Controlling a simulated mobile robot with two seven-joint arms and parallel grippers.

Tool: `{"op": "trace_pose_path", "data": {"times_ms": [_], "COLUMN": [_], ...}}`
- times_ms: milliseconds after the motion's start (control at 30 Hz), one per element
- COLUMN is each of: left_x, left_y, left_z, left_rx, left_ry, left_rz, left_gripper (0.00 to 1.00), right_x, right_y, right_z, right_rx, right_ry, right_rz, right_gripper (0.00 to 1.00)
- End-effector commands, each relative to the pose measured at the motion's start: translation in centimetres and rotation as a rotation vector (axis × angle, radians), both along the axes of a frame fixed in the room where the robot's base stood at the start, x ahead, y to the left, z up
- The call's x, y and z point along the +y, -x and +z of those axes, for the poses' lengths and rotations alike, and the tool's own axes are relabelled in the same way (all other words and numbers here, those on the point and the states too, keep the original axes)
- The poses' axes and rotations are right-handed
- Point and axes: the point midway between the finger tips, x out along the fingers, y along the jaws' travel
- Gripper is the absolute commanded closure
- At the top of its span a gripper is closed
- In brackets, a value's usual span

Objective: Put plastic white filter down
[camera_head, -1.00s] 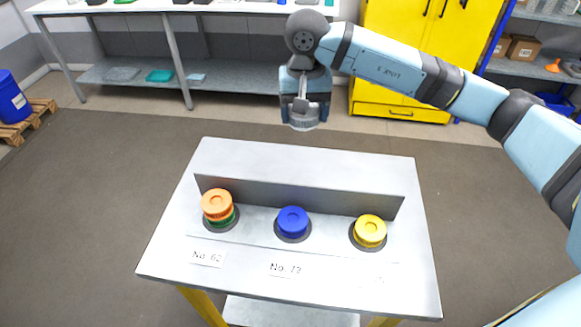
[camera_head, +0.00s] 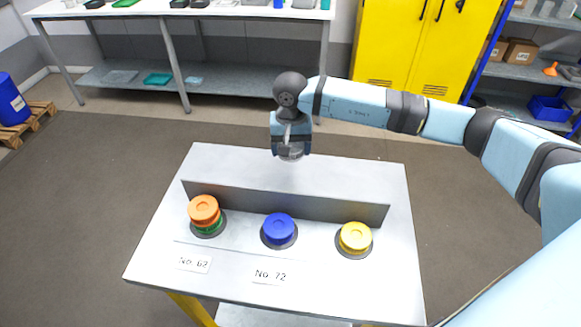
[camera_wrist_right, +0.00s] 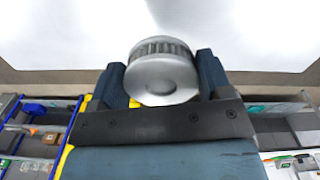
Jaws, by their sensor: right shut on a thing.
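My right gripper (camera_head: 290,150) hangs pointing down over the back part of the metal table (camera_head: 345,166), behind the upright plate. It is shut on a round grey-white ribbed filter (camera_head: 291,154). In the right wrist view the filter (camera_wrist_right: 162,78) sits between the two dark fingers, with a smooth rounded end and a ribbed band. The gap between the filter and the tabletop is hard to judge. My left gripper is not in view.
An upright metal plate (camera_head: 330,207) crosses the table. In front of it stand an orange cap (camera_head: 204,209) on green, a blue cap (camera_head: 279,227) and a yellow cap (camera_head: 355,237), with labels No. 62 and No. 72. The table's back strip beside the gripper is clear.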

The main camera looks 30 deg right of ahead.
Motion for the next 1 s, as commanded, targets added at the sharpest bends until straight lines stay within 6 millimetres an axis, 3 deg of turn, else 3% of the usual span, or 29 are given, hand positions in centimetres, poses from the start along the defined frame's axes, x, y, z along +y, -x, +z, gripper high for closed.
{"op": "trace_pose_path", "data": {"times_ms": [100, 367, 600, 1000], "left_x": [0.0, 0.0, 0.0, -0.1], "left_y": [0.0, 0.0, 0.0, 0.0], "left_z": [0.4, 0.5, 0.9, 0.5], "left_rx": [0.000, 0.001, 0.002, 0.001], "left_ry": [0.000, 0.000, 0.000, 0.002], "left_rz": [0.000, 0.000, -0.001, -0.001], "left_gripper": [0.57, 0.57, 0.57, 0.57], "right_x": [0.0, 0.0, 0.0, 0.0], "right_y": [0.1, 0.0, 0.0, 0.0], "right_z": [-2.4, -4.6, -7.9, -8.8], "right_rx": [0.004, 0.001, 0.002, 0.000], "right_ry": [0.000, 0.000, 0.000, 0.000], "right_rz": [0.000, 0.000, 0.000, 0.001], "right_gripper": [0.50, 0.50, 0.50, 0.50]}}
